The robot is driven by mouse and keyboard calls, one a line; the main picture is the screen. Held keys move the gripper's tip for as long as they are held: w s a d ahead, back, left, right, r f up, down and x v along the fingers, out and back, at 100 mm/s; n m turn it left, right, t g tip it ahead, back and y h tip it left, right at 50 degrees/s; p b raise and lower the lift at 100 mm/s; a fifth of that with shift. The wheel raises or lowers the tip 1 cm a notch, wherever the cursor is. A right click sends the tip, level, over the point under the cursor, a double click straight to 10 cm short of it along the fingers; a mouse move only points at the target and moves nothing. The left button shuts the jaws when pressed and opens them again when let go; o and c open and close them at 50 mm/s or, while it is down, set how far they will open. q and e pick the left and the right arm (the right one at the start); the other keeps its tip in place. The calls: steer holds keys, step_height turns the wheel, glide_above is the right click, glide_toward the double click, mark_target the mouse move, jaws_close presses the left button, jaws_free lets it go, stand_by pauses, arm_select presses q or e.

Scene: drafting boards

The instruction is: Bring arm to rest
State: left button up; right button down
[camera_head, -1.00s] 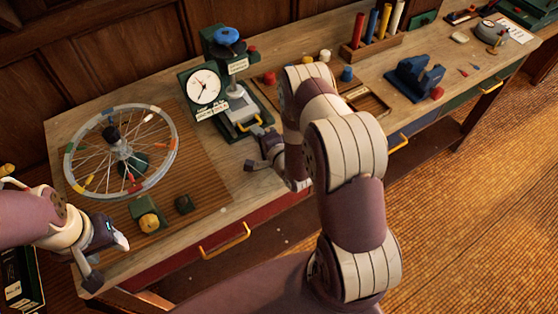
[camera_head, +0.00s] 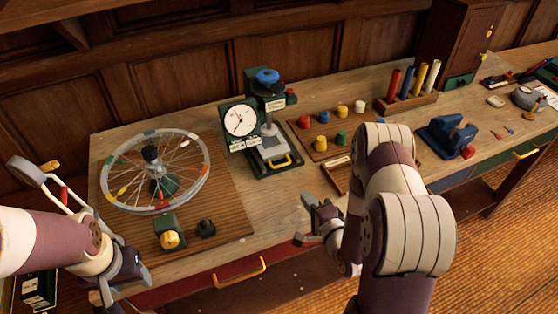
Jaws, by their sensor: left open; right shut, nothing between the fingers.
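My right arm (camera_head: 400,190) comes up from the bottom of the head view and bends over the bench's front edge. Its gripper (camera_head: 308,222) is shut and empty, right of the drawer handle and in front of the dial press. My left gripper (camera_head: 112,292) is at the lower left, by the bench's front left corner. It is open, and its fingers are partly cut off or hidden by the wrist. Neither gripper touches an object that I can see.
On the wooden bench (camera_head: 262,217) stand a spoked wheel (camera_head: 200,190), a dial press (camera_head: 240,121), a board of coloured knobs (camera_head: 300,140) and a blue block (camera_head: 446,137). A yellow drawer handle (camera_head: 238,272) sticks out in front. Floor at the right is clear.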

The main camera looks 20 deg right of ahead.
steer(key=shift+w+f, duration=0.15)
steer(key=shift+w, duration=0.2)
steer(key=w+n+g, duration=0.1)
steer(key=n, duration=0.1)
steer(key=w+n+g, duration=0.1)
steer(key=shift+w+a+r+n+g, duration=0.1)
steer(key=shift+a+r+n+g, duration=0.1)
steer(key=shift+n+g, duration=0.15)
steer(key=n+g, duration=0.1)
steer(key=r+n+g, duration=0.1)
steer(key=n, duration=0.1)
steer(key=shift+h, duration=0.3)
steer(key=s+a+r+n+g, duration=0.2)
steer(key=s+r+n+g, duration=0.2)
steer(key=s, duration=0.3)
steer(key=s+a+r+n+g+h, duration=0.1)
steer(key=s+a+r+n+g, duration=0.2)
steer(key=s, duration=0.5)
steer(key=r+n+g, duration=0.1)
steer(key=n+g, duration=0.1)
steer(key=n, duration=0.1)
steer(key=shift+s+r, duration=0.3)
steer(key=shift+g, duration=0.25)
